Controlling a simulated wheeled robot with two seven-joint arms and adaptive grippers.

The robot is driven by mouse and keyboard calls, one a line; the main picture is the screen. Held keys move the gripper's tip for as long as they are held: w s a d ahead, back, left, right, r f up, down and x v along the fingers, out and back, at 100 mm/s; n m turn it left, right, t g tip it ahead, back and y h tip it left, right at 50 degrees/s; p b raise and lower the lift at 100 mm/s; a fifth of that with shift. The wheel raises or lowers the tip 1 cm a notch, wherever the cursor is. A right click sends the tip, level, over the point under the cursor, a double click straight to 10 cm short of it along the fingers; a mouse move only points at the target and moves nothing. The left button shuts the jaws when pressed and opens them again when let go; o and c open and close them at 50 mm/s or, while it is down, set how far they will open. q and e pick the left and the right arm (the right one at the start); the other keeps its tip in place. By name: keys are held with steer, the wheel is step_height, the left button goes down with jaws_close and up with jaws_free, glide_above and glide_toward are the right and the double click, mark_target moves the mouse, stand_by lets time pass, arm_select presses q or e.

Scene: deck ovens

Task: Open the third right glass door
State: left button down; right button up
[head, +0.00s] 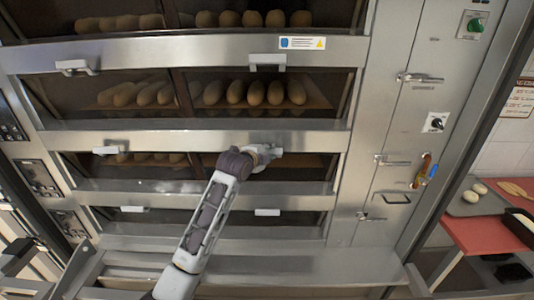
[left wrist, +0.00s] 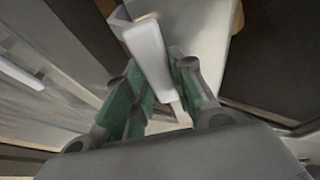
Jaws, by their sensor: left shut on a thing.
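The third right glass door (head: 312,168) is a dark, low pane in the third deck from the top of the steel oven. It looks closed in the head view. My left gripper (head: 266,152) is at the handle on this door's upper edge and largely covers it. In the left wrist view the pale handle (left wrist: 148,52) runs between the green-padded fingers of my left gripper (left wrist: 160,92), which is shut on it. My right gripper is not in view.
Other pale handles show on the upper right door (head: 267,62), the third left door (head: 108,150) and the bottom right door (head: 267,212). Bread lies behind the upper panes. A steel ledge (head: 330,268) juts out below. A red table (head: 480,235) stands at the right.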

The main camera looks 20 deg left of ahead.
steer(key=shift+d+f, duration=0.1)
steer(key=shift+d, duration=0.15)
